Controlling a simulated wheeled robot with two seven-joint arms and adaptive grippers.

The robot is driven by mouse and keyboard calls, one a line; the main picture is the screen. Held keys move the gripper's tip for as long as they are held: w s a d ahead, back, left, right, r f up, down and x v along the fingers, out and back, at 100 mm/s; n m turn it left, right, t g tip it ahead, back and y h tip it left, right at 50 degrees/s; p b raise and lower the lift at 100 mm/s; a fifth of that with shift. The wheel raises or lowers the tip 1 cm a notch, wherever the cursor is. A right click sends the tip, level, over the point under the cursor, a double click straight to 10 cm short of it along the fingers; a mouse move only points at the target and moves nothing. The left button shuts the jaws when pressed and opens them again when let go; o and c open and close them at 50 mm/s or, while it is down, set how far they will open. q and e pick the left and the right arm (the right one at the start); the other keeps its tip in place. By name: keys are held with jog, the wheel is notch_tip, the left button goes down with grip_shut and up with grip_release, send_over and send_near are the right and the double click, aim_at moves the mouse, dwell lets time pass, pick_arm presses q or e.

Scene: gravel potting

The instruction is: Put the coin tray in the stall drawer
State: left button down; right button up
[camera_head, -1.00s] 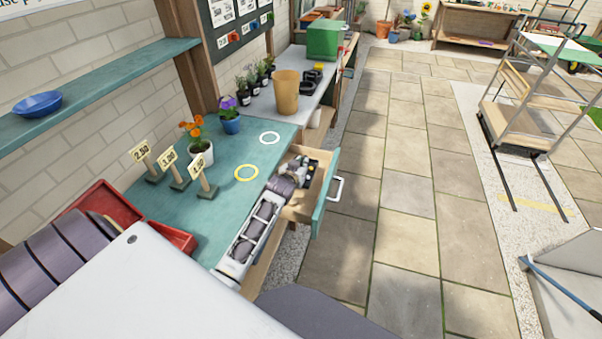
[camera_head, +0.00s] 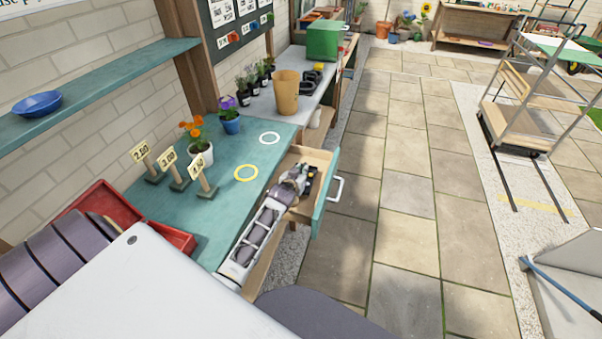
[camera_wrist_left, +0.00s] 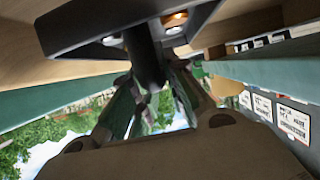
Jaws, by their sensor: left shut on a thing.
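The stall drawer (camera_head: 325,198) is pulled open from the teal counter, with a teal front and a white handle. The dark coin tray (camera_head: 311,178) shows within the drawer's outline, partly hidden by my left gripper (camera_head: 299,180). In the left wrist view, the left gripper (camera_wrist_left: 147,105) is shut on a dark upright part of the coin tray (camera_wrist_left: 75,27). Silver and copper-coloured coins show on the tray there. I cannot tell whether the tray touches the drawer floor. My right gripper is not in view.
A tan pot (camera_head: 286,95) stands beyond. The paved floor right of the drawer is clear.

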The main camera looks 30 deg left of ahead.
pick_arm(q)
jog(key=shift+f, duration=0.55)
jog(key=c, duration=1.4)
grip_release()
jog(key=shift+c, duration=0.2)
jog(key=shift+s+r, duration=0.1)
jog(key=shift+r, duration=0.55)
jog(key=shift+s+d, duration=0.1)
jog(key=shift+s, duration=0.2)
jog(key=v, duration=1.1)
jog(key=shift+r, duration=0.1)
